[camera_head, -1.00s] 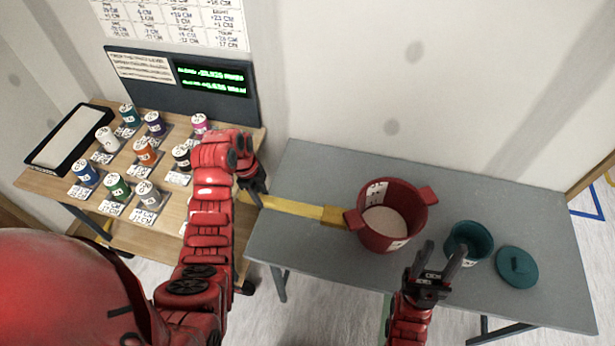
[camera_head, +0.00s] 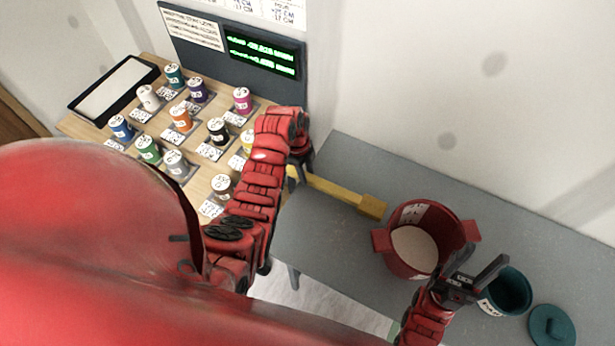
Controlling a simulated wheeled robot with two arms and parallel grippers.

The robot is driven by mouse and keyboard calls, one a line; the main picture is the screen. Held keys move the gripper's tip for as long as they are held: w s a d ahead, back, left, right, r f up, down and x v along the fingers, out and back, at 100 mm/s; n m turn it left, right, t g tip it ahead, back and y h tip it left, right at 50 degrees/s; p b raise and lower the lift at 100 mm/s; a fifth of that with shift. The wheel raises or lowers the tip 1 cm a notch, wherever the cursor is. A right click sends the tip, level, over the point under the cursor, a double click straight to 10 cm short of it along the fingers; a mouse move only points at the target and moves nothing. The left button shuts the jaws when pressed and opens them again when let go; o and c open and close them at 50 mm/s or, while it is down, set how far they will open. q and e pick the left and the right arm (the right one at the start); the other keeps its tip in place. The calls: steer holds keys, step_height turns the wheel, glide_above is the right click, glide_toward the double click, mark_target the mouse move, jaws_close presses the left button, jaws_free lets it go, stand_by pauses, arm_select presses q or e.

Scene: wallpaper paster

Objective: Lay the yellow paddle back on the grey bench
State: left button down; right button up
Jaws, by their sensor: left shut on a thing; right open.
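The yellow paddle (camera_head: 340,190) is a long flat bar with a thicker block at its right end. My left gripper (camera_head: 297,172) is shut on its left end, at the left edge of the grey bench (camera_head: 330,242). The paddle extends right over the bench, its block end close to the red pot. I cannot tell whether it touches the bench surface. My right gripper (camera_head: 482,270) is open and empty, above the bench between the red pot and the teal pot.
The red pot (camera_head: 390,262) with pale contents stands on the bench. The teal pot (camera_head: 510,290) and a teal lid (camera_head: 552,326) are to its right. A wooden table (camera_head: 205,178) with several coloured cans and a black-framed tray (camera_head: 112,88) is at left. The bench's back strip is clear.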

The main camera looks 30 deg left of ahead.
arm_select(q)
step_height(320, 180, down, 2)
steer(key=shift+f+p, duration=0.2)
steer(key=shift+p, duration=0.3)
steer(key=shift+f, duration=0.25)
steer(key=shift+c, duration=2.2)
jaws_free()
steer(key=shift+r, duration=0.1)
